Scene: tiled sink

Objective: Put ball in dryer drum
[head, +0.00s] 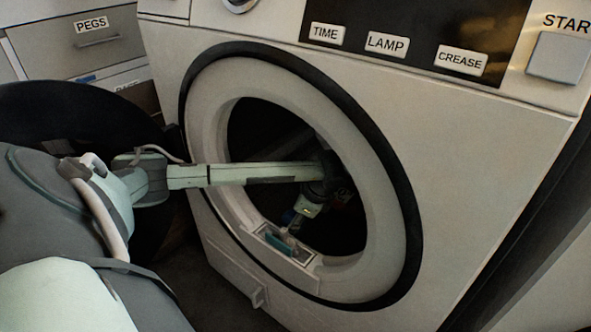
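The dryer's round opening (220,110) faces me, and its drum (255,130) is dark inside. My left arm reaches in from the left through the opening. My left gripper (300,214) is inside, low in the mouth of the drum and pointing down. It is small and dim, so I cannot tell whether its fingers are open or shut. A small blue patch shows by the fingers, too unclear to name. I cannot make out a ball; the drum's depth is in shadow and partly covered by my arm. My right gripper is out of view.
A slot with a teal and pinkish piece (280,241) is in the opening's lower rim, just below my gripper. The black-edged door ring surrounds the opening. Drawers (85,45), one labelled PEGS, stand at the upper left. A START button (558,57) is at the upper right.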

